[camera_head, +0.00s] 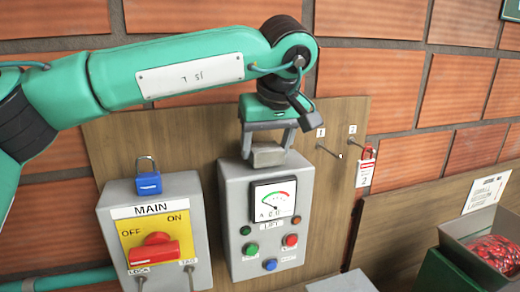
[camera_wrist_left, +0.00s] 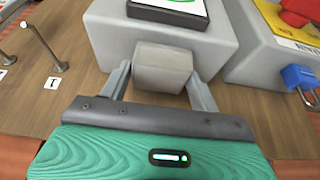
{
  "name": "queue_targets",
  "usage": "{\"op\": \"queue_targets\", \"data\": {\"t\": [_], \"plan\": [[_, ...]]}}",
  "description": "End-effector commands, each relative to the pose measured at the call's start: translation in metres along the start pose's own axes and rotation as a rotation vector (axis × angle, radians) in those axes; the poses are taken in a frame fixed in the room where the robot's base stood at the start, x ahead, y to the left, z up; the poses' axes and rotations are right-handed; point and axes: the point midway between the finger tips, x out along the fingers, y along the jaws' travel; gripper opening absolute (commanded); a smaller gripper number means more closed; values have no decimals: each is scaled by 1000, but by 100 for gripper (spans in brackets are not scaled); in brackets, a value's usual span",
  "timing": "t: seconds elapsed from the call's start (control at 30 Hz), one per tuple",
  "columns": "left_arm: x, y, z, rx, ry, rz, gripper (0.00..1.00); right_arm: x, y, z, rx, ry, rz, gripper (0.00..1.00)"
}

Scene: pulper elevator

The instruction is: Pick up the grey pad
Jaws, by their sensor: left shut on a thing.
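The grey pad (camera_head: 267,154) is a small block at the top of the gauge box, just above the dial. My left gripper (camera_head: 268,144) comes down from above with one finger on each side of the pad and is shut on it. In the left wrist view the pad (camera_wrist_left: 163,68) sits between the two fingertips (camera_wrist_left: 160,85), against the grey box. I cannot tell whether the pad is clear of the box. My right gripper is not in view.
The gauge box (camera_head: 232,200) has a dial and several buttons. Left of it stands the MAIN switch box (camera_head: 192,215) with a blue padlock (camera_head: 148,183). Pegs and a red tagged lock (camera_head: 365,170) are on the board to the right. A bin (camera_head: 450,232) holds red things at far right.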

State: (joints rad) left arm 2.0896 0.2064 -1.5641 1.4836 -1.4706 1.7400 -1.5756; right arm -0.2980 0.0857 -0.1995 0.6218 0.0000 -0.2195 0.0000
Motion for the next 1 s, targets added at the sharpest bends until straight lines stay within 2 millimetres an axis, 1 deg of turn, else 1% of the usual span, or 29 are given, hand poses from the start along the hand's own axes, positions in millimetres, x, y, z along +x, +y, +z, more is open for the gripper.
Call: {"op": "queue_targets", "data": {"t": [0.07, 0.17, 0.33, 0.5, 0.6, 0.8, 1.0], "plan": [[-7, 0, -3, -2, 1, 2, 41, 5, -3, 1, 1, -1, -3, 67], [-25, 1, -10, -4, 2, 4, 41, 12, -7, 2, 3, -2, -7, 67], [-72, 1, -28, -4, 2, 5, 41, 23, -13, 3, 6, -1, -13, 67], [-116, 1, -47, -4, 2, 3, 41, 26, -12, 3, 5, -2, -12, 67], [-136, 1, -55, -3, 1, 2, 41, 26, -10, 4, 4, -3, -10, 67], [-164, 0, -67, -2, 1, 1, 41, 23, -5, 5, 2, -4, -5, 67], [-176, 0, -72, -1, 0, 1, 41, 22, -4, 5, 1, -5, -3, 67]]}}
